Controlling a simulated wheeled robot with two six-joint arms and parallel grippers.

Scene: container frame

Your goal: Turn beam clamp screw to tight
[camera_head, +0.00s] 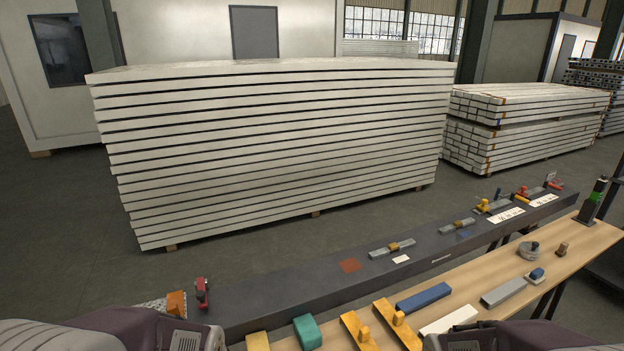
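A long dark grey steel beam (330,282) runs from lower left to upper right. Near its left end stands a small red clamp-like part (202,292) with a dark part in it, beside an orange-brown block (177,304). At the far right end are a yellow clamp-like part (484,205) and red ones (521,192). I cannot tell which is the beam clamp, and no screw can be made out at this size. Parts of my two arms show at the bottom left and bottom right corners. No fingertips of either gripper are visible.
A wooden bench (465,290) in front of the beam holds a blue block (424,297), a teal block (307,332), yellow brackets (397,324) and a green-and-black bottle-like object (592,202). Stacked white panels (280,150) stand behind the beam, with grey floor between.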

